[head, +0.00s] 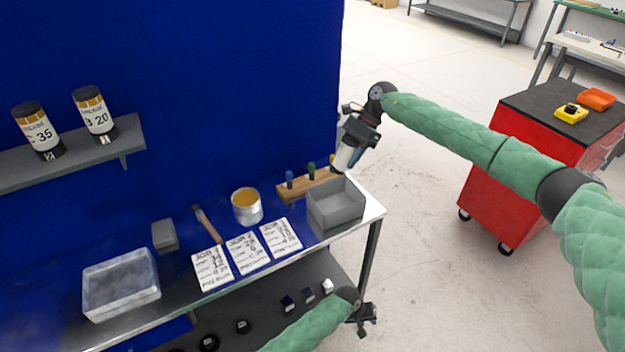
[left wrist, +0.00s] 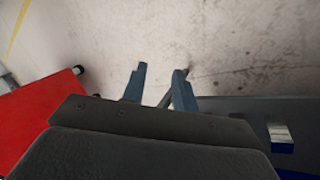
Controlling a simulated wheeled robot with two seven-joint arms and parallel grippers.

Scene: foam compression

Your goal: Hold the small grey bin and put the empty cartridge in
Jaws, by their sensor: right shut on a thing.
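The small grey bin (head: 334,214) stands at the right end of the bench, open side up, and looks empty. My right gripper (head: 354,143) is shut on a white cartridge (head: 343,158) with a dark end, held tilted above the bin's back edge. Any label on it is too small to read. My left gripper (head: 366,318) is low, beyond the bench's front right, below the bin and apart from it. In the left wrist view its fingers (left wrist: 160,86) are spread with nothing between them.
A wooden rack (head: 296,190) with coloured-topped items stands behind the bin. Labelled cards (head: 247,252), a tin (head: 246,206), a brush (head: 207,224) and a clear tray (head: 121,284) lie left of it. Two cartridges stand on the wall shelf (head: 80,150). A red cart (head: 500,200) is at right.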

